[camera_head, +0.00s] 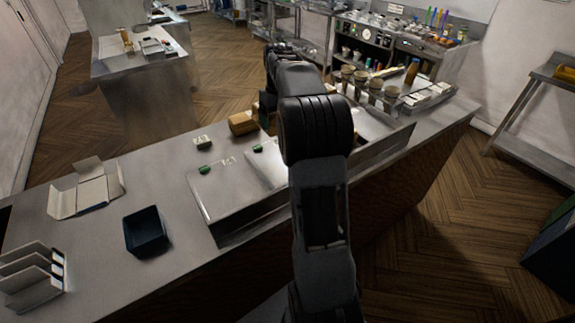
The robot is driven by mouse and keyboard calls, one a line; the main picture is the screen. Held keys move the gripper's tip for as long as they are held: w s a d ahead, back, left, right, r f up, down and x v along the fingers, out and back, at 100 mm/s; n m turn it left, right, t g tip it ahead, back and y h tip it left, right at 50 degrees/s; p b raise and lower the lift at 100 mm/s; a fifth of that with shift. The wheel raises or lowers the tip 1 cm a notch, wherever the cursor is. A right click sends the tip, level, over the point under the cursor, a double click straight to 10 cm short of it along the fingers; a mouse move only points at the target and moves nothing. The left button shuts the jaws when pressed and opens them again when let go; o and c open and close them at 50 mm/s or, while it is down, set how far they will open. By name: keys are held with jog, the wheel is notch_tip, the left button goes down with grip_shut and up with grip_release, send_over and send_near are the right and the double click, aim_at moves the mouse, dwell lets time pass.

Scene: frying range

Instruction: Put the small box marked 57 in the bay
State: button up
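I cannot read the number 57 on anything in the camera_head view. A small dark box with a pale label (203,142) sits on the steel counter, left of the brown block; its marking is too small to read. My gripper (267,102) is at the far side of the counter, mostly hidden behind my own arm, close to the right of the brown block. Its fingers do not show clearly. No place is clearly marked as the bay. An open pale folded holder (88,190) and a dark blue open bin (146,231) stand on the counter's left part.
A brown block (242,123) lies near the counter's far edge. Lidded steel wells (235,190) fill the middle. A slotted white rack (34,276) is at the near left corner. Several cups (361,82) stand at the right. Bare counter lies around the blue bin.

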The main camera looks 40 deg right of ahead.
jog(key=s+f, duration=0.2)
jog(key=s+a+f, duration=0.1)
jog(key=s+f, duration=0.1)
jog(key=s, duration=0.1)
jog(key=s+a+f, duration=0.1)
jog(key=s+f, duration=0.1)
jog(key=shift+s+f+p, duration=0.1)
jog(key=shift+s+p, duration=0.25)
jog(key=shift+s, duration=0.05)
jog(key=shift+s+a+f, duration=0.15)
jog(key=shift+s+f, duration=0.3)
jog(key=shift+f, duration=0.2)
jog(key=shift+s+f, duration=0.2)
jog(key=shift+f, duration=1.55)
jog(key=o, duration=0.8)
